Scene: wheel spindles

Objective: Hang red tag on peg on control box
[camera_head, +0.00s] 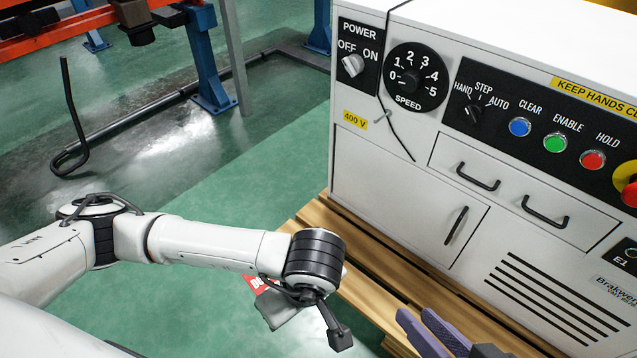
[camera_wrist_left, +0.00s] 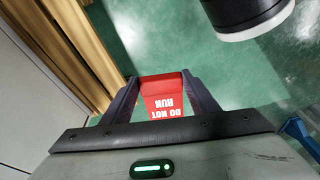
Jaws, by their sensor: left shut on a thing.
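The red tag (camera_wrist_left: 163,98) with white "DO NOT RUN" lettering is between the two fingers of my left gripper (camera_wrist_left: 162,82), which is shut on it. In the head view only a small part of the red tag (camera_head: 257,283) shows beside my left wrist, over the floor left of the pallet. The white control box (camera_head: 385,185) stands at the right. A small pale peg (camera_head: 383,117) sticks out of its front, below the power switch. The tag is well apart from the peg. My right gripper (camera_head: 416,316) is empty at the bottom; its finger gap is unclear.
A thin black cord (camera_head: 393,130) hangs down the box front past the peg. Knobs, buttons and drawer handles (camera_head: 478,176) cover the front. The box stands on a wooden pallet (camera_head: 345,262). A rack with blue legs (camera_head: 207,65) stands at the back left.

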